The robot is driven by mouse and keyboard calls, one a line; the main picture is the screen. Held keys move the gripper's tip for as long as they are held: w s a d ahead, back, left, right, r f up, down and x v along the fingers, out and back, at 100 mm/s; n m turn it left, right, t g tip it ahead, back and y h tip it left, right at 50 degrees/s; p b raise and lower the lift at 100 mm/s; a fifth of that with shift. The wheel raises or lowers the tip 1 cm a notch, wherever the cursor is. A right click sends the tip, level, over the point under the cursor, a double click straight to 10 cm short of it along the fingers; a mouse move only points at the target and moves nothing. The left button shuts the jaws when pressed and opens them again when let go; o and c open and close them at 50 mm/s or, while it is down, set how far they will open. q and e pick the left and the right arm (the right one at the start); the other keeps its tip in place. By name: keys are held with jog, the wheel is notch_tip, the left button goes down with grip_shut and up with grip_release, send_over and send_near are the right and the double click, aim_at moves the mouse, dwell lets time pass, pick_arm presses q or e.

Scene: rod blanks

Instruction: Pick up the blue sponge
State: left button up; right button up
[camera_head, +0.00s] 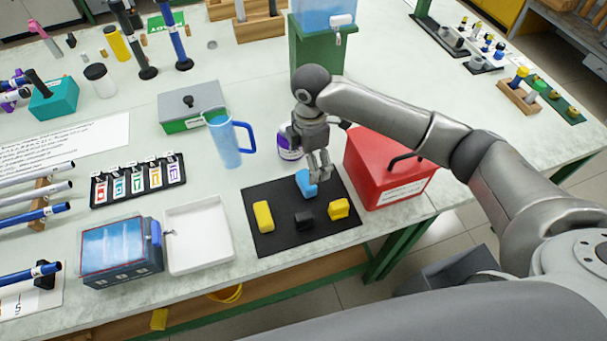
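The blue sponge (304,186) lies on the black mat (272,222), near its back edge. My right gripper (319,178) points down at the sponge, its fingers over the sponge's right part and hiding some of it. The fingers look close together, but I cannot tell whether they are closed or touching the sponge. My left gripper is not in view.
A yellow sponge (263,217), a black piece (303,220) and another yellow piece (339,208) lie on the mat. A red box (372,169) stands close right of it, a purple-labelled container (287,150) behind, and a white tray (200,266) to the left.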

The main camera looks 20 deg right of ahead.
aim_at(306, 184)
jog(key=f, duration=0.2)
jog(key=shift+s+f, duration=0.35)
jog(key=shift+s, duration=0.05)
jog(key=shift+f, duration=0.3)
notch_tip(306, 184, down, 5)
jog(key=shift+r+p, duration=0.1)
jog(key=shift+p, duration=0.75)
jog(key=shift+w, duration=0.1)
jog(key=shift+c, duration=1.2)
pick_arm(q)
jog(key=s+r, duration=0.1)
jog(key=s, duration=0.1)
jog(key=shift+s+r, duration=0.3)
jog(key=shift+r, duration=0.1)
pick_arm(e)
jog(key=c, duration=0.7)
